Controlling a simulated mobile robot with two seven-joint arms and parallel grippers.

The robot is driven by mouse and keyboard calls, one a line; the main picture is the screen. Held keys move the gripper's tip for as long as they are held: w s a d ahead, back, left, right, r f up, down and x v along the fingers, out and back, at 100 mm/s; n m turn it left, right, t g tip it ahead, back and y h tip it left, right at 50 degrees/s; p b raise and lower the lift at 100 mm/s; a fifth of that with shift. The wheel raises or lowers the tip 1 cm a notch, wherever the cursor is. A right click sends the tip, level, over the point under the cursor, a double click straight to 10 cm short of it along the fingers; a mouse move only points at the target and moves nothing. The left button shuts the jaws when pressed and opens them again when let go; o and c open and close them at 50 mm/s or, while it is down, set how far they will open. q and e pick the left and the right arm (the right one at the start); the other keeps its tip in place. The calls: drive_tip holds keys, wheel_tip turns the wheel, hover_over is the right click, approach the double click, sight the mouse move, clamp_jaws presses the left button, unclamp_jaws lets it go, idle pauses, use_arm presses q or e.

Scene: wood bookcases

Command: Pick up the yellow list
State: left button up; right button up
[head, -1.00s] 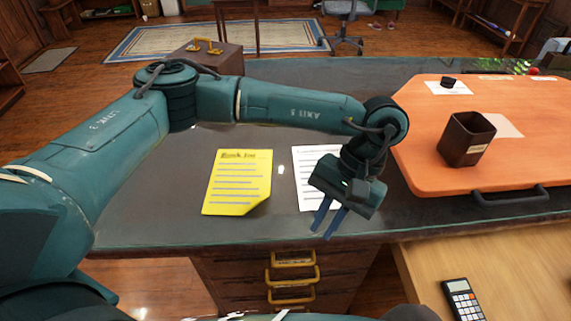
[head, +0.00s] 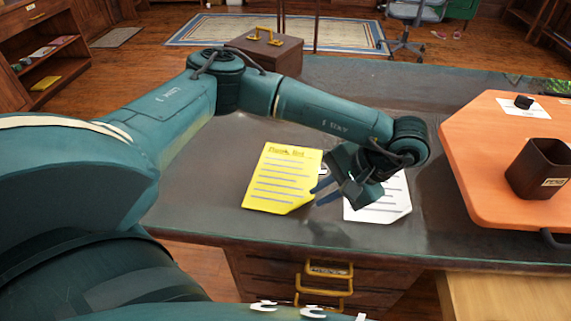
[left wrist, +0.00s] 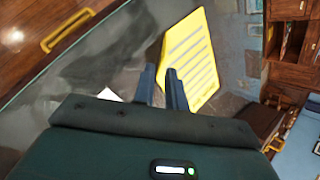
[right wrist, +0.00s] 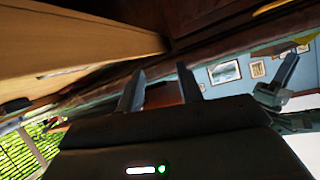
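The yellow list (head: 282,178) lies flat on the dark desk top, left of a white sheet (head: 380,203). My left gripper (head: 318,190) is at the list's right edge, its two blue fingers apart and pointing left toward it. I cannot tell whether a finger touches the paper. My right gripper (right wrist: 158,76) shows only in the right wrist view, fingers apart and empty, away from the list.
An orange board (head: 480,165) with a dark pen cup (head: 540,170) is on the right of the desk. A brown box with a yellow handle (head: 268,52) stands behind the desk. Drawers with yellow handles (head: 325,292) are below the front edge. The desk left of the list is clear.

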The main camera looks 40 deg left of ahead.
sight(309, 211)
use_arm(q)
drive_tip(key=x, duration=0.4)
drive_tip(key=shift+a, duration=0.2)
drive_tip(key=shift+c, duration=0.3)
clamp_jaws()
drive_tip(key=shift+r, duration=0.1)
